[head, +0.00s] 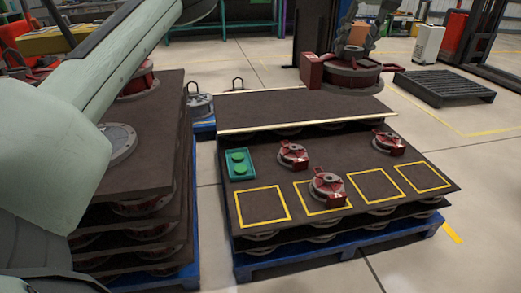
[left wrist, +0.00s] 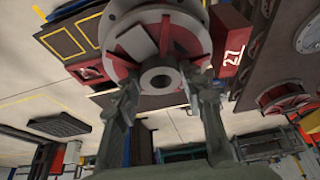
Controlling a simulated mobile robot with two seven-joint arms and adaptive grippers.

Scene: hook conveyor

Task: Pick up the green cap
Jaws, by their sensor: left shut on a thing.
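The green tray (head: 252,173) lies on the left of the dark top board. Two round green caps, one behind the other, sit in it: the rear cap (head: 238,157) and the front cap (head: 239,169). My left gripper (head: 354,56) is shut on a large red-and-grey round part (head: 345,76) at the back right, well away from the caps. The left wrist view shows the same held part (left wrist: 158,45) between the two fingers, with a red box marked 27 on its side. The contact points are partly hidden. My right gripper is not in view.
Three smaller red-and-grey parts stand on the board (head: 270,176); one (head: 327,187) is in a yellow-outlined square. Other yellow squares are empty. A blue pallet (head: 345,244) lies underneath. A tall stack of boards (head: 163,165) stands left. A black pallet (head: 440,87) lies behind right.

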